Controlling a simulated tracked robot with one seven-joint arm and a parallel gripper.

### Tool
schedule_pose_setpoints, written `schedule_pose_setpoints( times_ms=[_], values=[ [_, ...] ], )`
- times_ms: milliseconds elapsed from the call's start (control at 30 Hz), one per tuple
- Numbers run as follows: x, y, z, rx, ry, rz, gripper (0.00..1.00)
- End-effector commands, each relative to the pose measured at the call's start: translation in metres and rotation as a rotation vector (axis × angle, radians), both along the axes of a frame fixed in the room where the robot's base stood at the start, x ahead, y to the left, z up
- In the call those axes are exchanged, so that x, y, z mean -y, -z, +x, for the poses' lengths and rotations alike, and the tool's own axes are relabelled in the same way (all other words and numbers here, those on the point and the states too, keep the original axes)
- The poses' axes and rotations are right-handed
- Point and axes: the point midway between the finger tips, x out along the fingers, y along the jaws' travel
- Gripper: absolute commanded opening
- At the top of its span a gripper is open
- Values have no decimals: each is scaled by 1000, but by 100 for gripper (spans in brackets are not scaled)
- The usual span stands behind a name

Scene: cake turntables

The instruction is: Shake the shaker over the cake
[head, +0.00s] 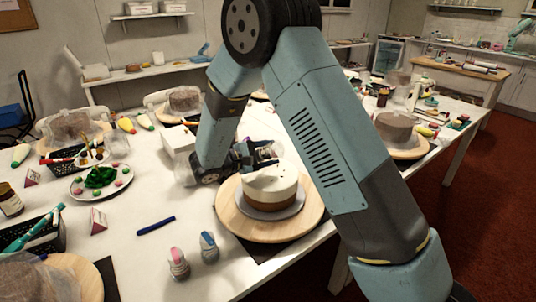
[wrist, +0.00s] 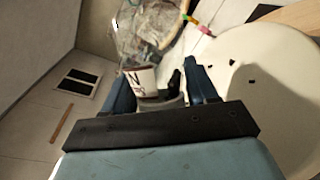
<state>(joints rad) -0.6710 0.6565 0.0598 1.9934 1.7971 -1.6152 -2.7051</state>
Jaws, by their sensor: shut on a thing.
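The cake (head: 270,193), white above and brown below, stands on a pale board on the round wooden turntable (head: 237,222). A few dark specks lie on its white top, which also fills the right of the wrist view (wrist: 262,108). My gripper (wrist: 160,80) is shut on the shaker (wrist: 143,82), a small container with a white label and dark lettering. In the head view my gripper (head: 250,157) is just behind the cake, close to its top edge. The shaker is mostly hidden there, and I cannot tell its exact tilt.
A plate of green and pink sweets (head: 101,181) is at the left. A blue pen (head: 156,226) and two small bottles (head: 178,263) (head: 208,247) lie or stand in front. Wrapped cakes (head: 75,131) (head: 397,130) stand at both sides. The white table is clear around the pen.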

Motion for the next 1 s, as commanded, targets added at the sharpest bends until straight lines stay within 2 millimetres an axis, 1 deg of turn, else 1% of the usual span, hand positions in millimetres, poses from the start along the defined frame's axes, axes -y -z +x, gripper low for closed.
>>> schedule_pose_setpoints(
  times_ms=[33,233,467,600,767,1000],
  values=[
    [-2,2,1,-3,0,-5,20],
    [-3,-1,2,-40,0,-69,20],
    [-2,-2,2,-45,0,-76,20],
    [3,-6,-2,-45,1,-75,20],
    [-3,-1,2,-46,0,-78,20],
    [-4,-3,2,-89,1,-150,20]
  ],
)
